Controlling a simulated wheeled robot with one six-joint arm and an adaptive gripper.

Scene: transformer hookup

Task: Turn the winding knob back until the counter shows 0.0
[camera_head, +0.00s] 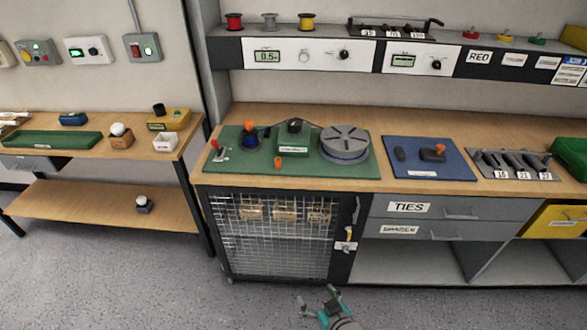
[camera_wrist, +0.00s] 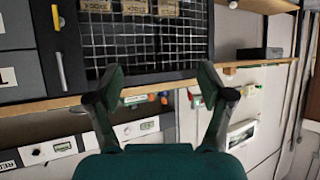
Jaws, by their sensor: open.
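A green board (camera_head: 225,168) on the bench carries a dark winder part with an orange knob (camera_head: 249,125), a small dark green box (camera_head: 292,131) with a white label, and a round grey slotted disc (camera_head: 345,142). Which part is the winding knob is unclear, and I cannot read any counter on the board. A white shelf panel has a display (camera_head: 267,57) that seems to read 0.5, with dark knobs beside it. My gripper (camera_head: 322,302) is low in front of the bench, apart from the board. In the wrist view my gripper (camera_wrist: 165,85) is open and empty.
A mesh-door cabinet (camera_head: 268,235) with boxes inside stands below the board. Right of the board lie a blue board (camera_head: 405,172) and a grey rack (camera_head: 485,172). A side table (camera_head: 190,150) with small parts stands left. The floor in front is clear.

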